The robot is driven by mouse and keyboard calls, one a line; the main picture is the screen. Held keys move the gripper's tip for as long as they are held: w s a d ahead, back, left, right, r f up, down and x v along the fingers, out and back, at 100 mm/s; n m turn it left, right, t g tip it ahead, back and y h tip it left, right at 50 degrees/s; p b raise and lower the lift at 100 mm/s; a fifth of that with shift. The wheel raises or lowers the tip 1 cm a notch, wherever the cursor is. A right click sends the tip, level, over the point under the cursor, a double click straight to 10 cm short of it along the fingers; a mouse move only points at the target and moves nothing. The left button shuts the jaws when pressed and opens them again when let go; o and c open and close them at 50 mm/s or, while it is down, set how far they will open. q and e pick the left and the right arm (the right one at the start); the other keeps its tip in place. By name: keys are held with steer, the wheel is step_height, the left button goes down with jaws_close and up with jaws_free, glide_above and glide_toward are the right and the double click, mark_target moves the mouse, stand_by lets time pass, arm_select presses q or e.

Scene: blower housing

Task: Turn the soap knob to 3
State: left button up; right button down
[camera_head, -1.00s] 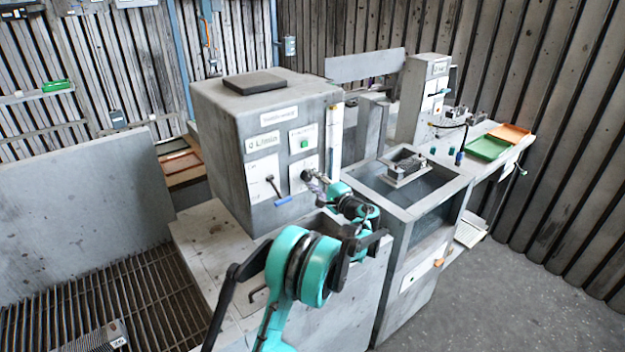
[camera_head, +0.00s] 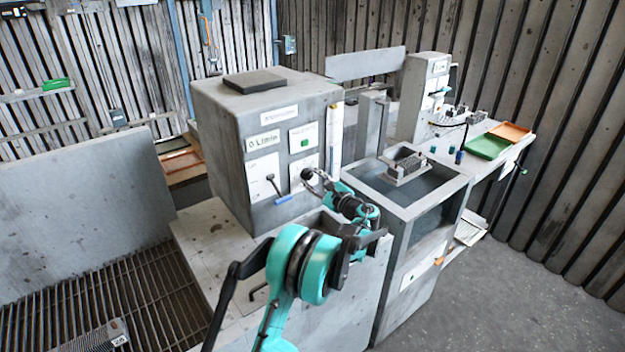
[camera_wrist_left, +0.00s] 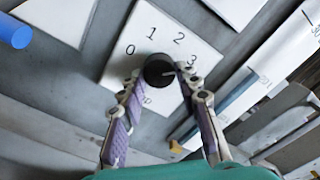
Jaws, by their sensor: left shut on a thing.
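The soap knob (camera_wrist_left: 158,71) is a round black knob on a white plate (camera_wrist_left: 187,40) marked 0, 1, 2 and 3. Its light pointer mark points to the right, roughly toward the 3. My left gripper (camera_wrist_left: 158,76) is shut on the knob, with a finger on each side of it. In the head view my left gripper (camera_head: 312,178) reaches the front of the grey control box (camera_head: 230,150) and covers most of the knob. The lower word on the plate is partly hidden by the gripper. My right gripper is not in view.
A lever with a blue handle (camera_head: 283,200) is left of the knob; its blue end (camera_wrist_left: 14,32) shows in the wrist view. A green button (camera_head: 305,142) is above. A water basin (camera_head: 425,188) stands right, with green (camera_head: 488,146) and orange (camera_head: 511,131) trays beyond.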

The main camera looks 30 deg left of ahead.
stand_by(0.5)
arm_select(q)
steer(key=o, duration=1.1)
steer(key=v, duration=1.2)
steer(key=shift+f, duration=0.1)
steer(key=shift+s, duration=0.1)
